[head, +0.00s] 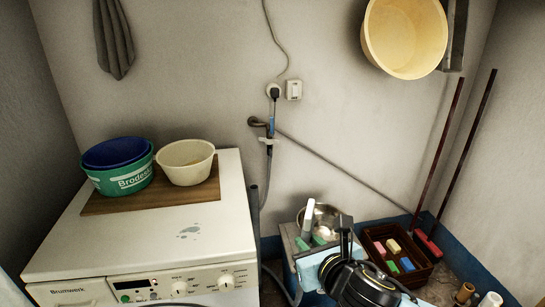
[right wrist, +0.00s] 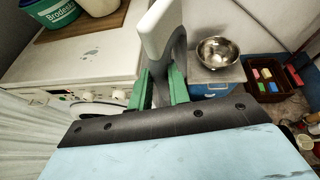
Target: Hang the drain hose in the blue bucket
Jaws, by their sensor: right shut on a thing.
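My right gripper (head: 304,243) is low at the right of the washing machine, in front of a steel bowl. The piece stands up from the fingers and also shows in the head view (head: 308,217). The blue bucket (head: 115,152) sits nested inside a green bucket (head: 125,182) on the machine, to the left of and apart from the gripper. My left gripper is not in view.
The washing machine (head: 190,235) carries a wooden board (head: 150,200) with a cream bowl (head: 187,163). The steel bowl (head: 322,216) and a brown crate (head: 425,272) stand at right. A pipe and cable run along the wall.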

